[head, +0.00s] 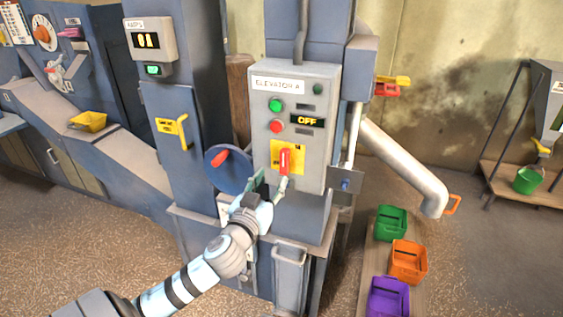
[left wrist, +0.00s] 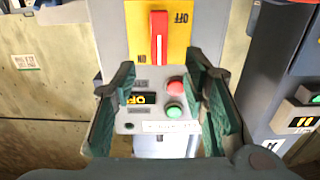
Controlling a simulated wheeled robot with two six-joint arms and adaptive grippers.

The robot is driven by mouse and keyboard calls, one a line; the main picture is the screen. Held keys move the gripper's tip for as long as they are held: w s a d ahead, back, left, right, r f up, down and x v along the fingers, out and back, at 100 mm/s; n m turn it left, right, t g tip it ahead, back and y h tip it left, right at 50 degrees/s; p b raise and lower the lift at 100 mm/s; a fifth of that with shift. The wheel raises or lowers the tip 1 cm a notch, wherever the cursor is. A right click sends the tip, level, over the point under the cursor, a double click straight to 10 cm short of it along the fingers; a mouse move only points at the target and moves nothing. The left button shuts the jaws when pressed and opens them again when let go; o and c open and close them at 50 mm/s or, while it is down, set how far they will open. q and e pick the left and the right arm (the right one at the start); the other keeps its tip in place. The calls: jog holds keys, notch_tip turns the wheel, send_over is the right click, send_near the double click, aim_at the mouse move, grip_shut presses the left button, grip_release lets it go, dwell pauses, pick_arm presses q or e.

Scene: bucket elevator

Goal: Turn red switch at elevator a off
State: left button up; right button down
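The elevator A control box (head: 318,85) is grey, with a red switch (head: 285,160) on a yellow plate low on its front. The switch handle stands upright. The small display (head: 307,121) reads OFF. My left gripper (head: 273,184) is just below the switch, its fingers spread and empty. In the left wrist view the box appears upside down; the red switch (left wrist: 158,38) is beyond the open fingers (left wrist: 160,82), and I see no contact. My right gripper is not in view.
A green button (head: 275,105) and a red button (head: 277,126) sit above the switch. A blue wheel with a red handle (head: 221,159) is left of the box. Green (head: 390,222), orange (head: 408,260) and purple (head: 388,296) bins stand at the lower right.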

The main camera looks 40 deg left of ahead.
aim_at(283, 162)
pick_arm(q)
jog(key=x, duration=0.8)
jog(key=shift+w+p, duration=0.4)
jog(key=shift+a, duration=0.1)
grip_shut()
